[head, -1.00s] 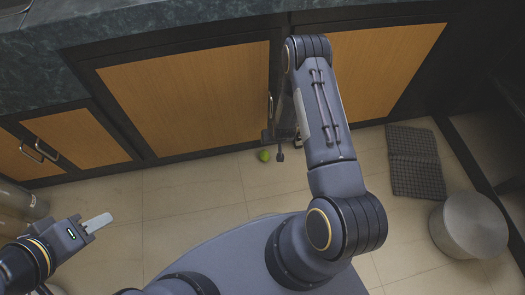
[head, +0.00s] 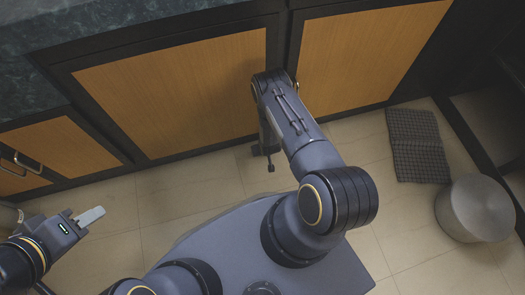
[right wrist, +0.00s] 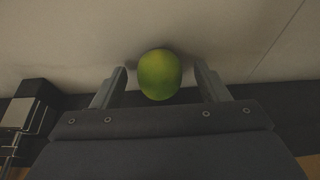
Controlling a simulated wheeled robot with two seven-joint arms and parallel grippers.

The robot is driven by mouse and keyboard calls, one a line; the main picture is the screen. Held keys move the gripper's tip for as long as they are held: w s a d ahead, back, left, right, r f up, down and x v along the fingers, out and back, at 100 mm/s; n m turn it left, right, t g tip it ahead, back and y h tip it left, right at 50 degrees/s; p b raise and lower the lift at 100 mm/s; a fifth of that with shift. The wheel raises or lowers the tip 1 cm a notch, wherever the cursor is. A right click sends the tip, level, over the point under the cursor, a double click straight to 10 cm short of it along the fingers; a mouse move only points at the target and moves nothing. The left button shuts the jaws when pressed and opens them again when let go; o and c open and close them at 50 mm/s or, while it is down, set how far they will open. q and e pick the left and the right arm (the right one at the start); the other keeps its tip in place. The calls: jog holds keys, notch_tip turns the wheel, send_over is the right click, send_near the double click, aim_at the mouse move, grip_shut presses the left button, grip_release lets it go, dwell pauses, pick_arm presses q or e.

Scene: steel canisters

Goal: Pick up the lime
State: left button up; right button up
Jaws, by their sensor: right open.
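The green lime (right wrist: 160,75) shows in the right wrist view, on the pale floor between the two fingers of my right gripper (right wrist: 161,70). The gripper is open, with one finger on each side of the lime and a small gap at each side. In the head view the lime is hidden, and only a small part of the right gripper shows beside the arm, near the foot of the cabinet. My left gripper (head: 86,217) is at the lower left of the head view, away from the lime. Its opening cannot be made out.
Wooden cabinet doors (head: 170,95) with dark frames stand just beyond the right gripper, under a dark stone counter (head: 90,25). A grey checked mat (head: 418,147) and a steel canister (head: 478,208) are on the right. Tiled floor (head: 190,195) is clear on the left.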

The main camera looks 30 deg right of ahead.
jog(key=shift+f, duration=0.1)
jog(key=c, duration=1.1)
jog(key=shift+c, duration=0.2)
jog(key=shift+w, duration=0.1)
